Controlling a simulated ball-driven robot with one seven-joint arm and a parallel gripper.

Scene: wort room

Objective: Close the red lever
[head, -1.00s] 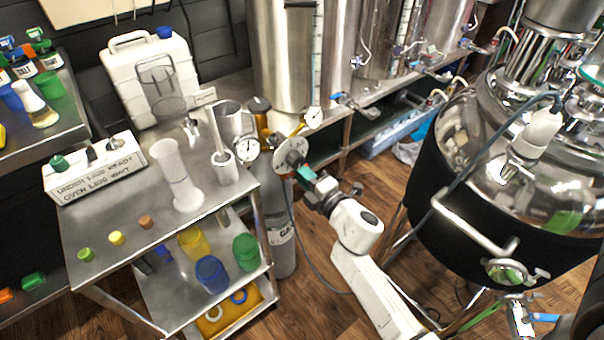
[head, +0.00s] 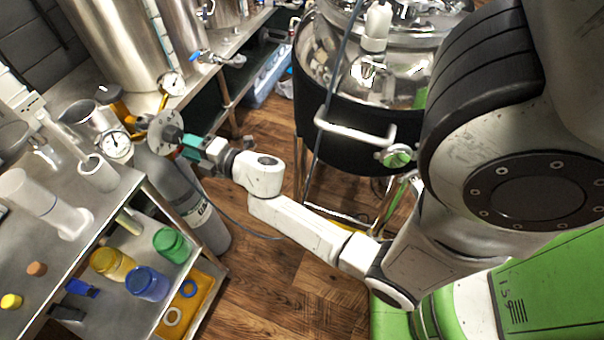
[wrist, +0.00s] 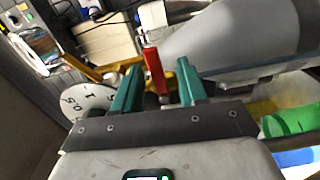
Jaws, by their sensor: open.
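The red lever (wrist: 153,70) stands upright between the green fingers of my gripper (wrist: 160,76) in the wrist view. The fingers are spread, one on each side of it; I cannot tell whether either touches it. Brass-yellow pipework (wrist: 100,72) lies around the lever, with a round numbered dial (wrist: 88,98) to the left. In the head view my gripper (head: 192,147) is beside a round grey disc (head: 165,131) at the top of the grey gas cylinder (head: 190,195). There the lever is mostly hidden by the gripper.
A steel trolley (head: 125,195) with coloured jars stands left of the cylinder. A round-faced gauge (head: 116,144) is at its back edge. A large steel kettle with a black jacket (head: 345,135) stands to the right. Open wooden floor (head: 260,275) lies between trolley and kettle.

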